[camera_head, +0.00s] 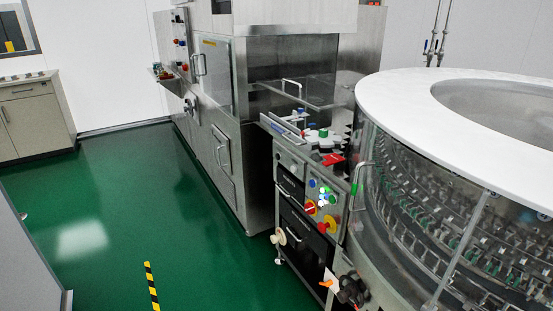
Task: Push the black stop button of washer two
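A control panel (320,205) is on the front of the near machine, right of the picture's middle. A second panel (181,45) with small coloured buttons is on the far steel cabinet. I cannot make out a black stop button on either panel, nor which machine is washer two. Neither of my grippers is in view.
The large round machine (420,92) with a white top fills the right. The steel cabinet (222,150) stands behind the panel. A dark part with an orange piece (352,290) sticks out low. The green floor (130,210) is clear, with a striped marking (151,285).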

